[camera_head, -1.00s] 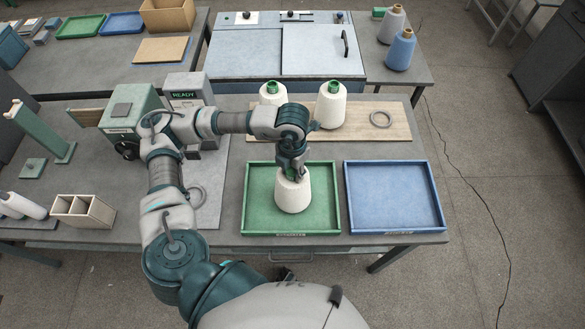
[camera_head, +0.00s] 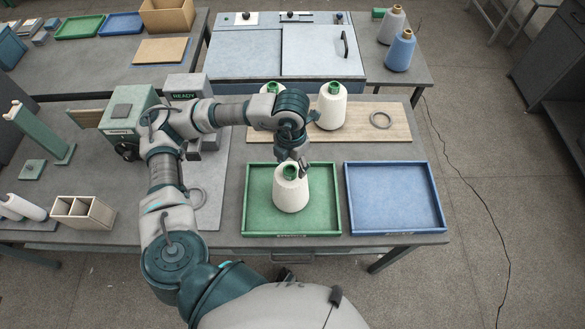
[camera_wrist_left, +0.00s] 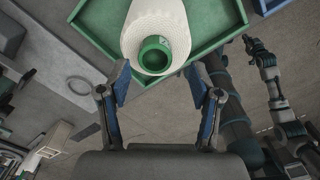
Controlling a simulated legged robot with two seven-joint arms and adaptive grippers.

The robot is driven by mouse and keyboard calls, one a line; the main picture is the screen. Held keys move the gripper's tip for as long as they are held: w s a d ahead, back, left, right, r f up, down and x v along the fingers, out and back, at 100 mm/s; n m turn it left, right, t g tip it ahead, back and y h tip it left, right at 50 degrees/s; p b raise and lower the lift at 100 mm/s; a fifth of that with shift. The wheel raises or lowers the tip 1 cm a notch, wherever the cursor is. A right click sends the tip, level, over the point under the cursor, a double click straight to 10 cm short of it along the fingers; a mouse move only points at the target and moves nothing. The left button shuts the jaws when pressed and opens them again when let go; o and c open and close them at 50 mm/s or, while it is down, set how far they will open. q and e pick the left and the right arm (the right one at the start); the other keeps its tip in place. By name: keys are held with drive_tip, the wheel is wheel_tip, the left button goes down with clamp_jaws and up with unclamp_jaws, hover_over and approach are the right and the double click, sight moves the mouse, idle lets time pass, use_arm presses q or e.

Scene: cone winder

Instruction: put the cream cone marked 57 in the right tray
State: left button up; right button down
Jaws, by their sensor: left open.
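A cream cone (camera_head: 292,192) with a green core stands upright in the green tray (camera_head: 249,222), the left one of two trays. In the left wrist view the cone (camera_wrist_left: 150,12) shows its green core end, with a small label too small to read. Two more cream cones stand on the board behind, one (camera_head: 331,108) clear and one (camera_head: 268,89) partly hidden by my arm. My left gripper (camera_head: 297,160) is open just above the cone's top; its fingers (camera_wrist_left: 157,82) are apart and empty. The right tray (camera_head: 437,224) is blue and empty.
A wooden board (camera_head: 395,134) with a grey ring (camera_head: 381,120) lies behind the trays. A green-grey machine (camera_head: 128,112) and a divided box (camera_head: 83,212) stand at the left. A grey cone (camera_head: 393,25) and a blue cone (camera_head: 400,52) stand at the back right.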

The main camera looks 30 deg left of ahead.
use_arm(q)
wheel_tip(320, 180, up, 8)
use_arm(e)
drive_tip(key=shift+s+d+f, duration=0.1)
drive_tip(key=shift+s+f, duration=0.1)
use_arm(q)
drive_tip(key=shift+a, duration=0.25)
use_arm(e)
drive_tip(key=shift+s+a, duration=0.2)
drive_tip(key=shift+a, duration=0.05)
